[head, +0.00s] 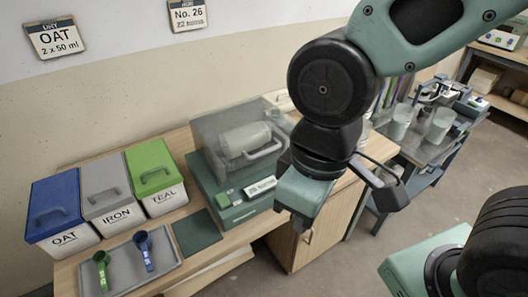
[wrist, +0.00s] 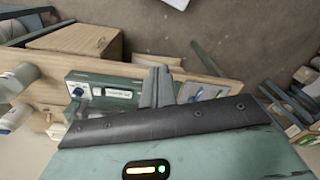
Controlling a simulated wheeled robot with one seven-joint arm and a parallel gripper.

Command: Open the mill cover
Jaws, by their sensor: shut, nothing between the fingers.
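My gripper (head: 302,226) is shut and empty, pointing down just right of the mill and apart from the handle. In the wrist view, my shut grey fingers (wrist: 156,86) stand beside the teal mill front (wrist: 112,82) with its blue knob. The handle is not clear in that view.
Blue OAT (head: 55,208), grey IRON (head: 103,190) and green TEAL (head: 153,176) lidded buckets stand left of the mill. A tray (head: 122,262) with green and blue scoops lies in front of them. A metal cart (head: 425,150) with cups stands to the right.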

